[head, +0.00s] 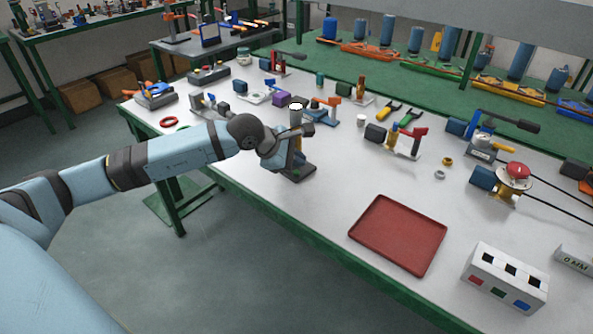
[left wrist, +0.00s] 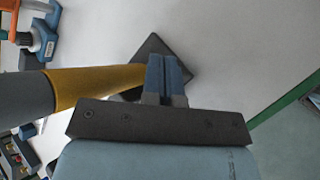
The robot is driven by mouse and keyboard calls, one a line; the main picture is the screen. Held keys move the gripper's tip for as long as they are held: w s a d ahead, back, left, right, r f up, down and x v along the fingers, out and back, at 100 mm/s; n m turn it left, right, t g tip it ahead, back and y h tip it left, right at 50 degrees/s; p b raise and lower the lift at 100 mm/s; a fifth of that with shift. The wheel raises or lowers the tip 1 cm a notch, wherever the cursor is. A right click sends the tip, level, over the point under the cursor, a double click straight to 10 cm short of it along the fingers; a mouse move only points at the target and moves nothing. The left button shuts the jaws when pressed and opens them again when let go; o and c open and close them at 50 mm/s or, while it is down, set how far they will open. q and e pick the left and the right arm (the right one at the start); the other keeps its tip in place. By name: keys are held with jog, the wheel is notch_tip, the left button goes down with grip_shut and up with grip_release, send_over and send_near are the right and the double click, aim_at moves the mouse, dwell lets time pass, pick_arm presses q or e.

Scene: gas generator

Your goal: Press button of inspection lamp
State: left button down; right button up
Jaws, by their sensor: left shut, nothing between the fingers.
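The inspection lamp appears to be the upright grey cylinder with a bright white top (head: 296,114), on a dark square base near the table's front edge. In the left wrist view its grey and yellow body (left wrist: 85,88) comes in from the left, and the dark base (left wrist: 150,46) is behind my fingers. My left gripper (left wrist: 166,74) is shut and empty, close beside the yellow part and over the base. I cannot tell whether the fingertips touch it. In the head view my left gripper (head: 284,160) partly covers the lamp. My right gripper is not in view.
The white table holds a red tray (head: 398,235), a white box with coloured squares (head: 503,278), a red ring (head: 168,121) and several clamp-like tools behind the lamp. A red-topped device (head: 515,178) stands at right. The table between lamp and tray is clear.

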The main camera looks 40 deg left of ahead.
aim_at(297, 173)
pick_arm(q)
jog(key=shift+r, duration=0.15)
jog(key=shift+r+p, duration=0.85)
jog(key=shift+r, duration=2)
